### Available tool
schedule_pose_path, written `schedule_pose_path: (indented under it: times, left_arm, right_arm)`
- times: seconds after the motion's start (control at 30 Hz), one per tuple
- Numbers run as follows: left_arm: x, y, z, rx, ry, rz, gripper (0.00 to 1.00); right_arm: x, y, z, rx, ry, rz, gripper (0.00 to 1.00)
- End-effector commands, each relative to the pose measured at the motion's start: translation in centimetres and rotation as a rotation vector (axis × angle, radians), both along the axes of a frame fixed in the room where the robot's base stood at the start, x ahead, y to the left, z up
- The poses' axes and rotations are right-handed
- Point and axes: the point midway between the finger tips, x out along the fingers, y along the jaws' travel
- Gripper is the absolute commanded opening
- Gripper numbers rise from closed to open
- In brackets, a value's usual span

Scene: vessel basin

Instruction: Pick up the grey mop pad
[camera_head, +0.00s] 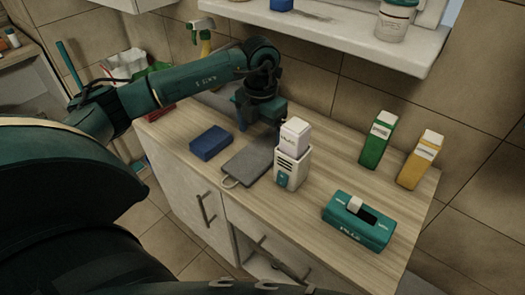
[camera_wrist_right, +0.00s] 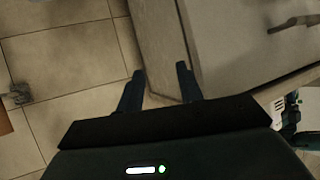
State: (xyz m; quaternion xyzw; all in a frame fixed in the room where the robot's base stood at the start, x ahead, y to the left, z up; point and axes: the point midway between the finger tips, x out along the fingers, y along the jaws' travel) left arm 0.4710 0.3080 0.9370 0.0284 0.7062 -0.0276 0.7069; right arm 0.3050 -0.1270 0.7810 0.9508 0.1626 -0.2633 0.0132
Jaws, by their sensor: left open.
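The grey mop pad (camera_head: 247,163) lies flat on the wooden counter top, with a light loop at its near left end. My left gripper (camera_head: 256,122) is open and points down just behind the far end of the pad. It looks empty; whether its fingertips touch the counter I cannot tell. My right gripper (camera_wrist_right: 160,70) shows in the right wrist view, with its two dark fingers apart and nothing between them. It is over the floor beside a cabinet front.
A blue block (camera_head: 210,143) lies left of the pad. A white dispenser (camera_head: 292,158) stands close on its right. A teal box (camera_head: 359,221), a green carton (camera_head: 379,139) and a yellow carton (camera_head: 420,159) are farther right. A shelf (camera_head: 330,33) overhangs the back.

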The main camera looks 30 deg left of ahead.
Motion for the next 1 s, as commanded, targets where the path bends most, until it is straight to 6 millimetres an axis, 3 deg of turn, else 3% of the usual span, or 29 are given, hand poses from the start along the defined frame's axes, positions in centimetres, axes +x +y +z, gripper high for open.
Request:
schedule_pose_path:
  times: [0.3,0.63,1.0]
  left_arm:
    - [0.4,-0.1,-4.3,-0.001,0.003,-0.001,0.93]
    - [0.4,-0.1,-5.0,-0.001,0.001,-0.001,0.92]
    - [0.4,-0.1,-5.0,-0.001,0.001,-0.001,0.62]
  right_arm:
    - [0.2,-0.2,0.6,-0.015,-0.003,0.001,0.36]
    - [0.2,-0.6,0.1,-0.026,0.004,0.0,0.36]
    - [0.3,-0.6,0.5,-0.024,-0.003,0.001,0.36]
